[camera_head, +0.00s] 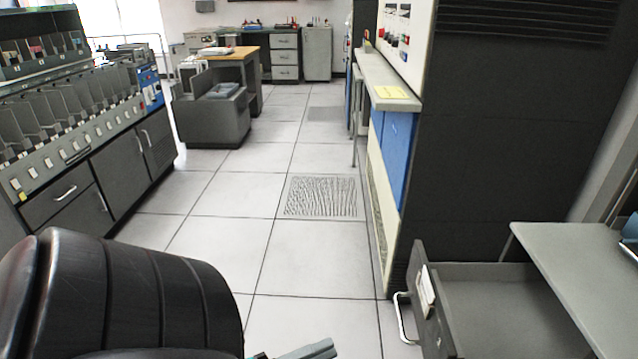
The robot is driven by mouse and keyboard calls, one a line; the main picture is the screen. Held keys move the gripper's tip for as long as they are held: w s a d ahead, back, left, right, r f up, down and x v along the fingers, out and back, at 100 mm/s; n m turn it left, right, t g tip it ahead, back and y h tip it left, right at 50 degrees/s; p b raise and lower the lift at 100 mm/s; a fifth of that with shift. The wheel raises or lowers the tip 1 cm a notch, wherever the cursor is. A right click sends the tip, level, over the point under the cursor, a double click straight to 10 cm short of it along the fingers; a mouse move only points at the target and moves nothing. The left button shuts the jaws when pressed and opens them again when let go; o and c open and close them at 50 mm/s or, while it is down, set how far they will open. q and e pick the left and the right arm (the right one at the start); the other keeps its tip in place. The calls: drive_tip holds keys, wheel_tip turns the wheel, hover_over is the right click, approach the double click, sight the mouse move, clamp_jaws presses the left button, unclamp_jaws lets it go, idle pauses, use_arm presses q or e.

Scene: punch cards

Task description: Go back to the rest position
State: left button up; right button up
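Only a small part of my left gripper (308,350) shows, at the bottom edge of the head view. It is a grey-green finger-like piece with a bit of teal beside it, over the tiled floor. The rest of it is cut off by the frame, so I cannot tell whether it is open or shut, and I see nothing held in it.
A black padded chair (150,290) fills the lower left. An open grey drawer (500,310) juts out at the lower right. A card sorter (80,135) stands left, a dark cabinet (500,140) right. The tiled floor (235,200) between is clear.

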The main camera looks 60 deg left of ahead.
idle(0.3)
use_arm(q)
wheel_tip(320, 180, down, 21)
drive_tip(key=d+n+g+y, duration=0.1)
drive_tip(key=n+g+y, duration=0.5)
drive_tip(key=n, duration=0.5)
drive_tip(key=s+d+f+n+g, duration=0.2)
drive_tip(key=s+f+n+g, duration=0.1)
drive_tip(key=s+f+g, duration=0.2)
drive_tip(key=s+d+f+n+g+p, duration=0.1)
drive_tip(key=s+d+f+n+g, duration=0.2)
drive_tip(key=s+f+g, duration=0.3)
wheel_tip(320, 180, down, 4)
drive_tip(key=shift+s+f+n+p, duration=0.1)
drive_tip(key=shift+s+n+p, duration=0.2)
drive_tip(key=shift+s+n, duration=0.25)
use_arm(e)
drive_tip(key=shift+s+d+r, duration=0.1)
drive_tip(key=shift+s+d, duration=0.15)
drive_tip(key=shift+s, duration=0.4)
drive_tip(key=shift+s+d, duration=0.2)
drive_tip(key=shift+s, duration=0.4)
drive_tip(key=shift+w+r, duration=0.1)
drive_tip(key=shift+w, duration=0.1)
drive_tip(key=shift+s, duration=0.2)
